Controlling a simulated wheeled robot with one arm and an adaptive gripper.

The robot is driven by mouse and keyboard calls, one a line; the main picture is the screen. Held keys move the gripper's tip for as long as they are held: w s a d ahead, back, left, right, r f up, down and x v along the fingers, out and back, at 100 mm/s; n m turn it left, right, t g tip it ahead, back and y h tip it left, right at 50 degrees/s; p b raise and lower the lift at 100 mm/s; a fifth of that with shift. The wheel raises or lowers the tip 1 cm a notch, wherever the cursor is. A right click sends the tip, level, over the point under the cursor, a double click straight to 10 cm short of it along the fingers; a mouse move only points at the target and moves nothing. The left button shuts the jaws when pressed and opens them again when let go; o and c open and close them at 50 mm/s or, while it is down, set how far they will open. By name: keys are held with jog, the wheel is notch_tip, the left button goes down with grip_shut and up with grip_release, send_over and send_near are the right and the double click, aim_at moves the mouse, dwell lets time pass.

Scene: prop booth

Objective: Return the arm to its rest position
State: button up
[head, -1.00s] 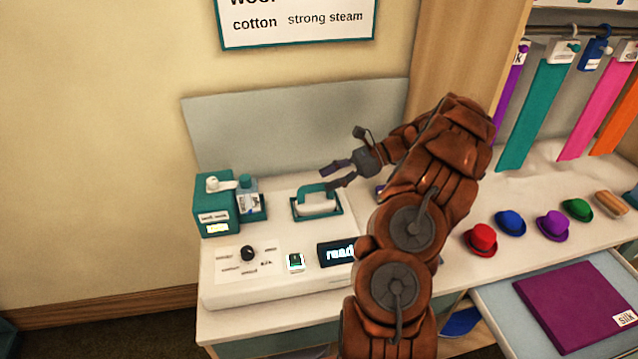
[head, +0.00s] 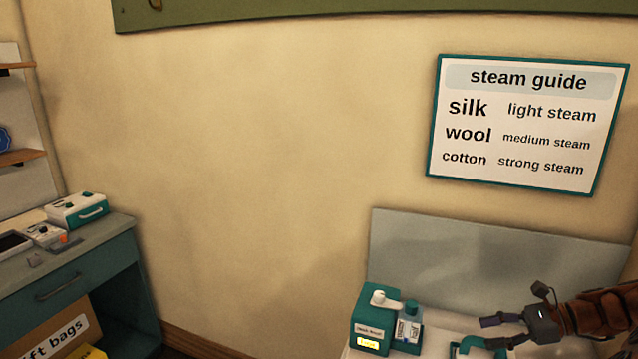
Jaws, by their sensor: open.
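My gripper (head: 505,332) shows at the lower right of the head view, at the end of my brown arm. Its two dark fingers are apart and I see nothing between them. It is close to the teal handle of the steam iron (head: 467,347), which is cut off by the bottom edge. I cannot tell whether the fingers touch the handle. Most of my arm is out of the picture.
A teal dispenser box (head: 371,318) and a small teal bottle (head: 408,325) stand left of my gripper. A grey back panel (head: 480,257) rises behind. A steam guide sign (head: 528,125) hangs above. A teal-grey desk (head: 75,270) stands at far left.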

jog(key=s+a+r+n+g+h, duration=0.1)
jog(key=s+a+r+n+g, duration=0.2)
jog(key=a, duration=0.4)
jog(key=s+a+r+n+g+h, duration=0.1)
jog(key=s+a+n+h, duration=0.2)
jog(key=a, duration=0.5)
jog(key=s+a+r+n+g, duration=0.2)
jog(key=s+a+r+n, duration=0.1)
jog(key=a+n, duration=0.3)
jog(key=s+a+f+n+h, duration=0.1)
jog(key=s+n+h, duration=0.3)
jog(key=s, duration=0.6)
jog(key=s+a+f+n+h, duration=0.2)
jog(key=s+n+h, duration=0.2)
jog(key=s, duration=0.6)
jog(key=shift+s+n, duration=0.4)
jog(key=shift+n, duration=0.2)
